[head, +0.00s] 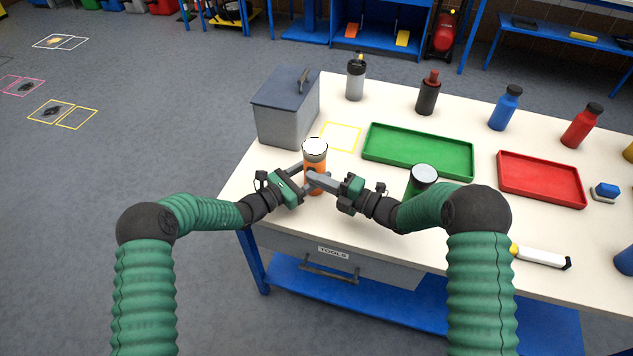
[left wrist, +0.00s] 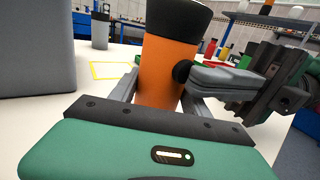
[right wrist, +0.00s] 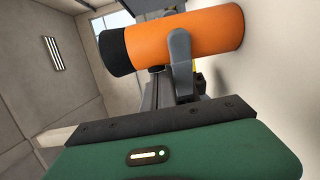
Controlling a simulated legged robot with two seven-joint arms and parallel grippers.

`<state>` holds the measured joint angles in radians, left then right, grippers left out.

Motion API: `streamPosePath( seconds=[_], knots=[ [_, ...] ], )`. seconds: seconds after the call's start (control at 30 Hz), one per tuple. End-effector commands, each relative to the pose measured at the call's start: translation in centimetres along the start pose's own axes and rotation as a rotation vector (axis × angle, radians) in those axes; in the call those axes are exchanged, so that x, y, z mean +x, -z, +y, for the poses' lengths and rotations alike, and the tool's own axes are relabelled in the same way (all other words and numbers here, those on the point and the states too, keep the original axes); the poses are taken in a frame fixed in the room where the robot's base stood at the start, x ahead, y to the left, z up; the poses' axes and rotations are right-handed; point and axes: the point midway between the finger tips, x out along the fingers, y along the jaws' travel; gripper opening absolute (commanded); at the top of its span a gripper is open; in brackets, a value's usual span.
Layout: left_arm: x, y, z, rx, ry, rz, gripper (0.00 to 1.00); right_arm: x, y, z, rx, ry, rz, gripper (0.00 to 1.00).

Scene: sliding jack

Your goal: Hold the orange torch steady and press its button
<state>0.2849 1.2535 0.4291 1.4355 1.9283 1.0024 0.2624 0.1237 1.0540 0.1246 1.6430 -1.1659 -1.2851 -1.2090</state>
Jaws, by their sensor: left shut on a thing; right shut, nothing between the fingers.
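The orange torch (head: 315,164) stands upright on the table's near left part, its round top bright white in the head view. Its orange body and black head (left wrist: 180,17) fill the middle of the left wrist view. My left gripper (head: 304,177) is shut around the body, one finger on each side. A round black button (left wrist: 182,72) sticks out of the torch's side. My right gripper (head: 315,180) is shut and empty, its fingertips at the button, seemingly touching it. The right wrist view shows those fingertips (right wrist: 179,46) against the orange body (right wrist: 207,34), hiding most of the button.
A grey box (head: 283,122) stands behind and left of the torch. A yellow outlined square (head: 341,137) is behind it. A green tray (head: 418,166), a red tray (head: 541,195) and a dark green cylinder (head: 421,187) are to the right. Several bottles stand along the back.

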Motion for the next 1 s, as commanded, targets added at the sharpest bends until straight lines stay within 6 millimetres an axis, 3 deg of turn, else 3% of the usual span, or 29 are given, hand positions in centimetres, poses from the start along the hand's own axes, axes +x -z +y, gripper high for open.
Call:
streamPosePath(
  seconds=[0.03,0.37,0.47,0.8,1.0],
  knots=[
    [0.1,0.0,-0.6,0.001,0.013,-0.003,0.03,-0.1,-1.0,0.0,-0.004,0.005,-0.020,0.00],
    [0.2,0.1,-1.0,-0.001,0.023,-0.003,0.04,-0.3,-1.4,0.2,-0.004,0.009,-0.029,0.00],
    [0.2,0.2,-1.1,-0.002,0.024,-0.002,0.04,-0.2,-1.4,1.4,-0.007,0.006,-0.027,0.00],
    [0.1,0.3,-0.8,-0.002,0.017,0.003,0.03,0.0,-0.8,8.4,-0.008,0.001,-0.014,0.00],
    [0.1,0.4,-0.6,-0.001,0.013,0.004,0.03,0.0,-0.6,10.0,-0.003,0.001,-0.010,0.00]
  ],
)
